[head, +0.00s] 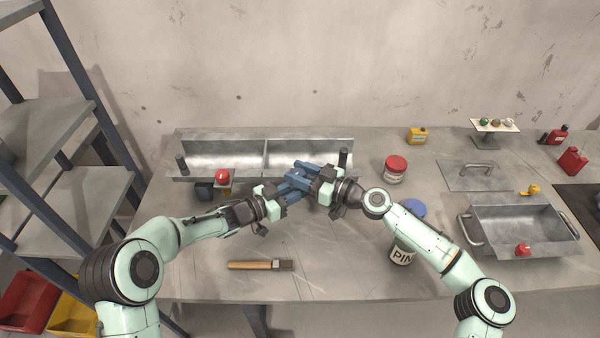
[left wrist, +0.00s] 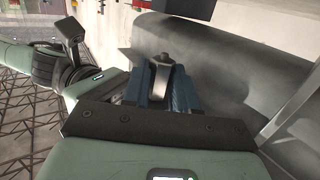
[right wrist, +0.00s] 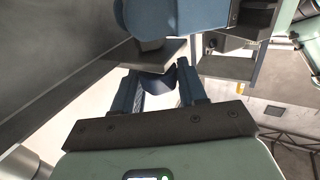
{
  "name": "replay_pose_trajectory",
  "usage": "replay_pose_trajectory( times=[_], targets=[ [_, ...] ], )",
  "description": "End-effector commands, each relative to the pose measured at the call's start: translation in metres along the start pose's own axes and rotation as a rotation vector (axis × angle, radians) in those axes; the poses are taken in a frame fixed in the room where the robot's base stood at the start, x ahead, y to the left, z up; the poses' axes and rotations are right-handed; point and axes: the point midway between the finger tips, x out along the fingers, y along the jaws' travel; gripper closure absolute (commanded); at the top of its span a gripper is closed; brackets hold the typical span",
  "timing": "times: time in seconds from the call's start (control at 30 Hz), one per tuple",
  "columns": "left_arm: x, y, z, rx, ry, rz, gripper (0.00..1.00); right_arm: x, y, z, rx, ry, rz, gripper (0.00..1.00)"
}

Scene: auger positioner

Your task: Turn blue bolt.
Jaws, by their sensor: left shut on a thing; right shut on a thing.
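Both grippers meet at a blue and grey mechanism at the front right of a grey metal trough (head: 222,160). In the right wrist view, my right gripper (right wrist: 160,88) has its two blue fingers shut around a dark blue piece (right wrist: 157,80), which looks like the blue bolt. A grey plate and a larger rounded blue part (right wrist: 175,15) are just beyond it. My left gripper (left wrist: 168,85) is shut on a narrow grey metal piece (left wrist: 162,68) beside the trough wall. In the head view the fingers and blue parts overlap, and the bolt cannot be told apart.
A red button (head: 222,175) stands left of the grippers. A brush (head: 258,265) lies near the front edge. A red-lidded can (head: 396,168), a tin (head: 403,252) and a metal tray (head: 520,230) are to the right. The front middle of the table is mostly clear.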

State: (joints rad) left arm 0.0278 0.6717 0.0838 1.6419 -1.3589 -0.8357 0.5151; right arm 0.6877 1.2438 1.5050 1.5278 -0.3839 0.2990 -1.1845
Motion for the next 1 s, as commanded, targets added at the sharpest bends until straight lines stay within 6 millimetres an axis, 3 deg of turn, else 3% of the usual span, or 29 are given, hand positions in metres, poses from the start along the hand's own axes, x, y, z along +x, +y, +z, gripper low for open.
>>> replay_pose_trajectory(
  times=[1.0],
  targets=[
    [0.0008,0.0026,0.0004,0.0,0.0,0.006,0.99,0.003,-0.0041,-0.0016,0.002,0.006,0.842,0.89]
  ],
)
